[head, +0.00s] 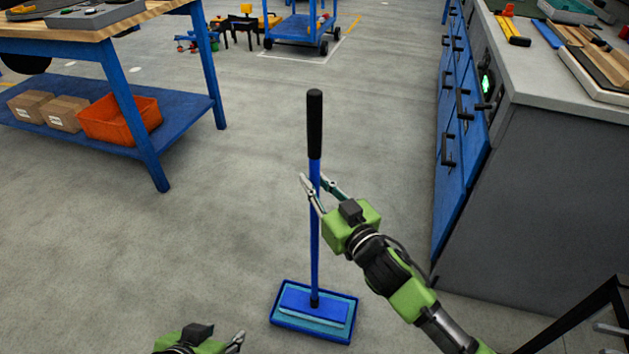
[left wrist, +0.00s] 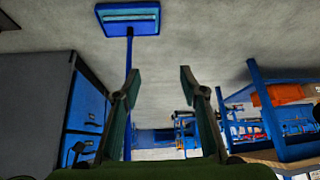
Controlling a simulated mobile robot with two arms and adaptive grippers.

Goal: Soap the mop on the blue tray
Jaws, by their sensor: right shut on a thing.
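The mop (head: 315,240) stands upright, with a blue handle, a black grip at the top and a flat blue head with a teal pad. Its head rests on the blue tray (head: 310,334) on the floor. My right gripper (head: 314,180) is shut on the mop handle just below the black grip. My left gripper (head: 238,341) is low at the bottom edge, left of the tray, partly cut off. In the left wrist view its fingers (left wrist: 159,72) are apart and empty. That view also shows the mop handle (left wrist: 129,52) and the tray (left wrist: 128,6), upside down.
A workbench (head: 100,25) with a lower shelf holding an orange bin (head: 118,120) and cardboard boxes (head: 48,108) stands at the left. A grey counter with blue drawers (head: 462,150) stands at the right. A blue cart (head: 300,30) is far back. The floor between is clear.

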